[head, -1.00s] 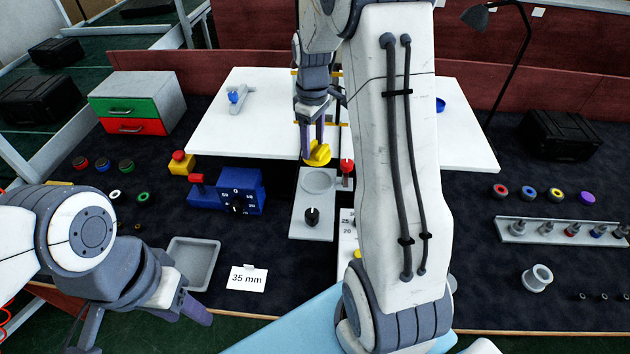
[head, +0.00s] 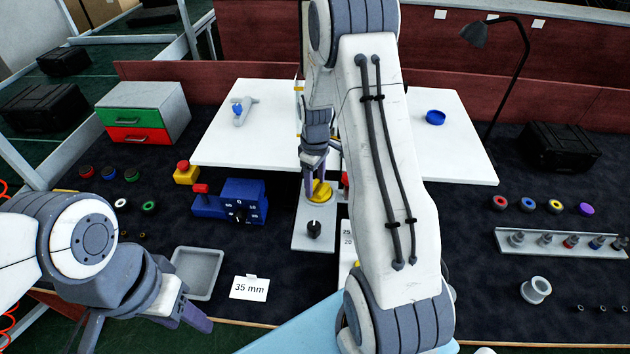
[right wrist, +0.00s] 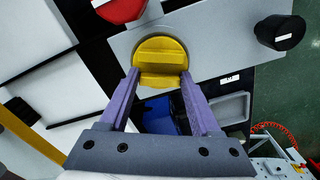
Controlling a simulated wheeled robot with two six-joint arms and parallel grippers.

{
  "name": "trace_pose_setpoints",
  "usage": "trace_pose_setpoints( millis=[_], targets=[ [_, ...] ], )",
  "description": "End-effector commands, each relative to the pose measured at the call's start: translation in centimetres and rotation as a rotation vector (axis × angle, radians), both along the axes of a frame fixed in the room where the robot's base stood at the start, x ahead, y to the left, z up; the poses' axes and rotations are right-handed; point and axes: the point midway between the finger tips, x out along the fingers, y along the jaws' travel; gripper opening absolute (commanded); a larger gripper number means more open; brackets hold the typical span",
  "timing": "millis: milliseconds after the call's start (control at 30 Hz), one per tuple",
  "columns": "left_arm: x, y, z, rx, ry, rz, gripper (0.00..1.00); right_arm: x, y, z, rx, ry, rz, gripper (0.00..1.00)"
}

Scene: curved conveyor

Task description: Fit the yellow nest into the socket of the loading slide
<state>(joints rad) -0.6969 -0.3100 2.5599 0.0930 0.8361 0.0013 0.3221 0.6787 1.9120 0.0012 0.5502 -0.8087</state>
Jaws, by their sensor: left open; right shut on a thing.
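The yellow nest (head: 320,191) is between the fingers of my right gripper (head: 317,184), which is shut on it. In the right wrist view the nest (right wrist: 160,60) lies over the round socket (right wrist: 122,45) of the grey loading slide (right wrist: 215,45), and part of the socket's rim shows around it. I cannot tell whether the nest is fully seated or slightly above. The slide (head: 303,238) has a black knob (head: 314,229) at its near end. My left gripper (head: 190,322) is open and empty at the lower left, near the front edge of the table.
A grey tray (head: 176,290) and a 35 mm card (head: 249,288) lie in front.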

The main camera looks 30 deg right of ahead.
Motion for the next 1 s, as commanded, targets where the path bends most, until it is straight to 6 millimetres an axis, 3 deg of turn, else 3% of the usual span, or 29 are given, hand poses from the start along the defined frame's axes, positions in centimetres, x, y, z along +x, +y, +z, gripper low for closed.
trace_pose_setpoints(
  millis=[33,67,100,133,567,1000],
  targets=[
    [0.0,0.0,-0.2,0.000,0.000,0.000,0.50,0.0,0.0,-0.3,0.000,0.000,0.000,0.07],
    [0.0,0.0,-0.1,0.000,0.000,0.000,0.50,0.0,0.0,-0.2,0.000,0.000,0.000,0.76],
    [0.0,0.0,-0.1,0.000,0.000,0.000,0.50,0.0,0.0,-0.2,0.000,0.000,0.000,0.91],
    [0.0,0.0,-0.1,0.000,0.000,0.000,0.50,0.0,0.0,-0.2,0.000,0.000,0.000,0.94],
    [0.0,0.0,-0.2,0.000,0.000,0.000,0.50,0.1,0.0,0.8,-0.001,-0.003,0.000,0.94],
    [0.0,0.0,-1.9,0.000,0.000,0.002,0.50,0.1,0.0,9.6,-0.002,-0.005,0.000,0.94]
  ],
)
